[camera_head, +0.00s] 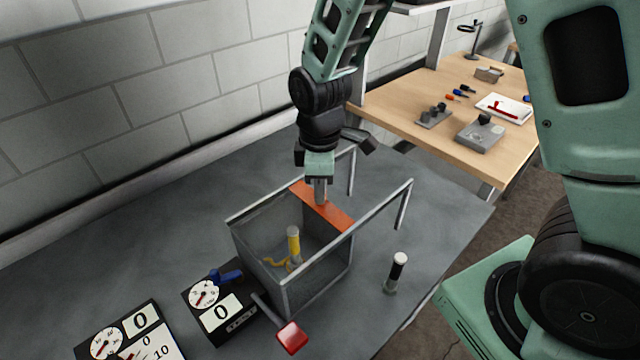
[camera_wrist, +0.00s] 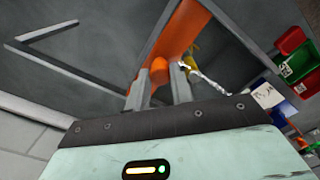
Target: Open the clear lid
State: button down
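A see-through box (camera_head: 262,276) with a grey frame stands on the dark table; a yellow part with a pale top (camera_head: 293,240) is inside it. An orange strip (camera_head: 342,216) crosses its top on the far right side, at the clear lid's edge; the strip shows large in the wrist view (camera_wrist: 188,25). My gripper (camera_head: 320,200) points down at the strip. In the wrist view my gripper's fingers (camera_wrist: 160,75) are apart, on either side of an orange knob (camera_wrist: 158,70), and I see no firm contact. The clear pane itself is hard to make out.
Two rails (camera_head: 385,205) on legs run from the box to the back right. A black-and-white cylinder (camera_head: 397,270) stands right of the box. A red-ended handle (camera_head: 291,337) and dial panels (camera_head: 208,300) are in front. A wooden workbench (camera_head: 410,110) stands behind.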

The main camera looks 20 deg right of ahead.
jog(key=w+d, duration=0.2)
jog(key=d, duration=0.6)
jog(key=w+d, duration=0.3)
jog(key=d, duration=0.5)
jog(key=shift+w, duration=0.2)
jog(key=c, duration=1.2)
grip_release()
notch_tip(320, 180, up, 18)
jog(key=b, duration=0.3)
jog(key=shift+f+b, duration=0.25)
jog(key=shift+b, duration=0.15)
